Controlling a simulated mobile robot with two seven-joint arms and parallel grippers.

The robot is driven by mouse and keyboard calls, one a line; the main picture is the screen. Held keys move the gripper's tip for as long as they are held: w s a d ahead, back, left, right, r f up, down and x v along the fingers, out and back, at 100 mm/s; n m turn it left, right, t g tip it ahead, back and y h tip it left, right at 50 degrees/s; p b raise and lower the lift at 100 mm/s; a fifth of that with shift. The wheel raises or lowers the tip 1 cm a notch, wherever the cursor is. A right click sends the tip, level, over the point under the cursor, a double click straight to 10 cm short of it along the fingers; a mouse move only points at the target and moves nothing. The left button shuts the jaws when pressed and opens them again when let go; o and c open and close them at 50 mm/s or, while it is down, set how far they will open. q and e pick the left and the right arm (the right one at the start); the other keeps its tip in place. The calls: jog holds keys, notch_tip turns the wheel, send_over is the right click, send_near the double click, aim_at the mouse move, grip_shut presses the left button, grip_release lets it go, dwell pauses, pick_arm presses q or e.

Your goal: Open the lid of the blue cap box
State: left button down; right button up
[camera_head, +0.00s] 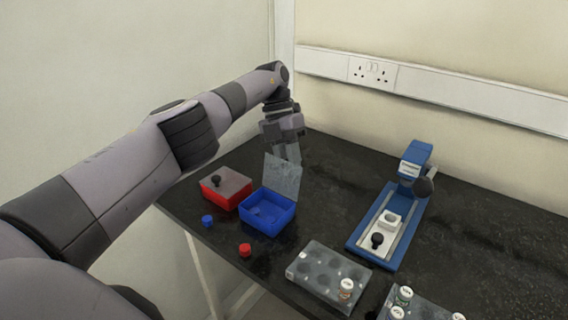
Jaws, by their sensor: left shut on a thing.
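The blue cap box (267,222) stands on the black table, left of the middle. Its clear lid (283,177) stands raised, roughly upright, at the back edge of the box. My left gripper (288,155) is behind the lid, pointing down, and is shut on the lid; the fingertips are partly seen through the clear lid. The inside of the box shows, and its contents are hard to make out. My right gripper is not in view.
A red box (225,194) with a closed lid and black knob sits just left. A blue cap (207,220) and a red cap (245,250) lie in front. A blue device (359,242), a grey rack (312,267) and another rack with several vials stand right. The back table is clear.

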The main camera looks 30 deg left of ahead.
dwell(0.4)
pick_arm(q)
jog(key=c, duration=1)
grip_release()
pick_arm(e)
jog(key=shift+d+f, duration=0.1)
